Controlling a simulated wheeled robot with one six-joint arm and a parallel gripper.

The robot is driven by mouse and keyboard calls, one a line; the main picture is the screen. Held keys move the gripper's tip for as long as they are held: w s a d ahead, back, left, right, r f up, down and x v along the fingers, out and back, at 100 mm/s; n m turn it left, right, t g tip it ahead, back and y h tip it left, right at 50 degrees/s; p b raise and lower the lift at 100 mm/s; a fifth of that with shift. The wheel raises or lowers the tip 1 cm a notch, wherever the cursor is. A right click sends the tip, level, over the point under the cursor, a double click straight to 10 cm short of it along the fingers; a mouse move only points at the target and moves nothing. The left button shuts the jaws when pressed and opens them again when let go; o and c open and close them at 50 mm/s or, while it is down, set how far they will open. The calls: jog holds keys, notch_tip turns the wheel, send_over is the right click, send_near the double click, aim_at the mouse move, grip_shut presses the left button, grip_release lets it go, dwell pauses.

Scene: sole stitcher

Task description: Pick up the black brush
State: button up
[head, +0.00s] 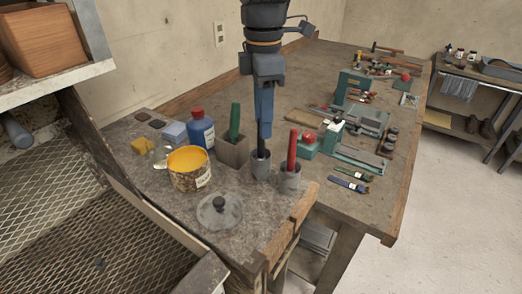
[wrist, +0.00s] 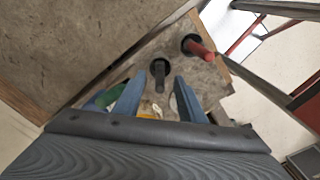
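The black brush (head: 261,147) stands upright in a grey cup (head: 260,168) near the bench's front corner; only its handle shows. My gripper (head: 265,130) points down right above that cup, partly hiding the handle in the head view. In the wrist view the black handle (wrist: 160,72) lies between the two spread blue fingers of my gripper (wrist: 160,84), with a gap on each side. The gripper is open; how far down the fingers reach along the handle is hard to tell.
A red-handled brush (head: 292,150) in a second grey cup (head: 290,180) stands close on the right. A green handle (head: 235,120) rises from a square holder (head: 232,152) on the left. A yellow paint pot (head: 189,170), blue bottle (head: 201,130) and clear lid (head: 219,212) are near.

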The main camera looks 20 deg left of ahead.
aim_at(260, 156)
jog(key=f, duration=0.1)
jog(key=f+p, duration=0.1)
jog(key=f, duration=0.1)
jog(key=shift+s+a+f, duration=0.25)
jog(key=shift+f, duration=0.05)
jog(key=shift+f+p, duration=0.3)
jog(key=shift+f, duration=0.25)
grip_shut()
